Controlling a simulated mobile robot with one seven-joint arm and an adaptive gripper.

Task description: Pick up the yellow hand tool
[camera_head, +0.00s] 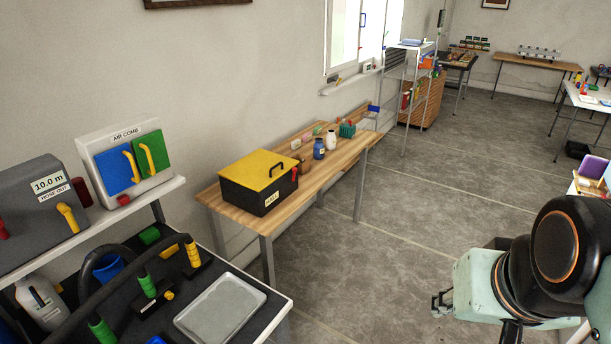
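A small hand tool with a ribbed yellow grip (193,254) and a dark base stands on the black-topped cart (250,273) at the lower left. Beside it are a tool with a green ribbed grip (147,285) and another green grip (102,333) nearer the front edge. A thick black curved hose passes close by these tools. My gripper (440,304) is at the lower right, over the floor and well apart from the cart. Its dark fingers are small and seen from the side, so their opening is unclear. I see nothing held in it.
A grey metal tray (221,309) lies on the cart, right of the tools. A grey hose box (38,213) and a blue-green panel (134,166) stand on the shelf above. A wooden bench (240,217) holds a yellow-lidded black box (262,180). Grey floor (400,235) is clear between bench and arm.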

